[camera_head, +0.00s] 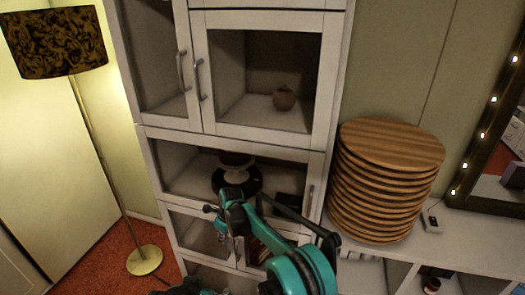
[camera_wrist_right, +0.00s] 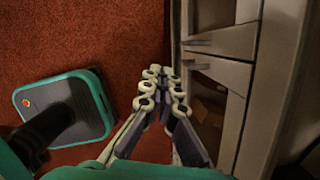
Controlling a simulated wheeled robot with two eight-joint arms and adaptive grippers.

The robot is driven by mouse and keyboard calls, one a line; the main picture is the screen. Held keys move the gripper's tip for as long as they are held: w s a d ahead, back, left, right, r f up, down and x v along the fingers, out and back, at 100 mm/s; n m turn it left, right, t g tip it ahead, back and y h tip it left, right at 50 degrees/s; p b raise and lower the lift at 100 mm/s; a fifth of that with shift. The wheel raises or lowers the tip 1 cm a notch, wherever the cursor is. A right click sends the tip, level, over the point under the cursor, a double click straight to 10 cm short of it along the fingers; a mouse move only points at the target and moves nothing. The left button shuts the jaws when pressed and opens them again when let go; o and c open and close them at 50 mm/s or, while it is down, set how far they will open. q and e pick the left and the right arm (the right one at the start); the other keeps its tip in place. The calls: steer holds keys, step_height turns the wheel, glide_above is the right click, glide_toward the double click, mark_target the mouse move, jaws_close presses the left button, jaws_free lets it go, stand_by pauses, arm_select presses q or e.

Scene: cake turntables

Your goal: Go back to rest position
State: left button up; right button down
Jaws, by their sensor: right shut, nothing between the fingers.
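My right gripper (camera_wrist_right: 161,82) shows in the right wrist view, its two fingers together with nothing between them. It hangs over the red floor, close beside the white cabinet front. In the head view my teal right arm reaches up from the bottom middle, in front of the white cabinet (camera_head: 262,138). It partly covers the cabinet's lower compartments, and the fingertips are hard to make out there. My left gripper does not show in either view.
Stacked wooden boards (camera_head: 390,145) stand on the white counter (camera_head: 465,240) at right. A floor lamp (camera_head: 145,260) stands at left.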

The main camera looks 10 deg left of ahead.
steer(key=s+d+r+n+t, duration=0.2)
steer(key=s+d+r+n, duration=0.25)
steer(key=d+r, duration=0.65)
steer(key=s+d+r+n+t, duration=0.1)
steer(key=s+d+r+n, duration=0.4)
steer(key=d+r, duration=0.55)
steer(key=s+d+f+n+t+h, duration=0.2)
steer(key=s+d+f+n+t, duration=0.1)
steer(key=s+d+n, duration=1)
steer(key=s+d+f, duration=0.1)
steer(key=s+d, duration=0.4)
steer(key=s, duration=0.2)
steer(key=shift+s+d+h, duration=0.2)
steer(key=shift+d+h, duration=0.1)
steer(key=shift+d, duration=0.1)
steer(key=shift+f+n, duration=0.1)
steer(key=shift+n, duration=0.15)
